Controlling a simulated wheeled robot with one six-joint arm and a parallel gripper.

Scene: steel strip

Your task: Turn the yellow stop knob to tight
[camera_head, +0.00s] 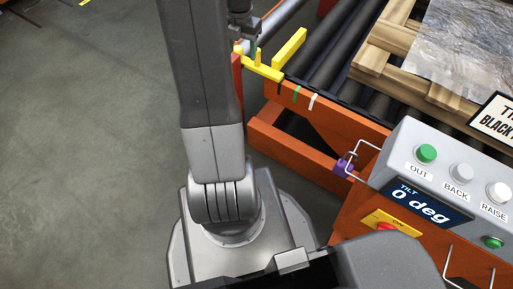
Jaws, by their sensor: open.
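The yellow stop (264,69) stands at the corner of the orange conveyor frame, in the upper middle of the head view. It has a low arm, short upright pieces and a longer yellow bar (290,48) reaching up to the right. I cannot tell which piece is the knob. Black, green and white marks (297,94) are on the frame edge just right of it. My gripper (243,46) is open, just above the left part of the yellow stop. My arm partly hides it, and contact cannot be made out.
Dark rollers (330,62) and a wooden pallet (395,75) with a wrapped load lie to the right. A grey control box (440,150) with OUT, BACK and RAISE buttons and a "0 deg" tilt display stands lower right. Open grey floor (80,160) is at left.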

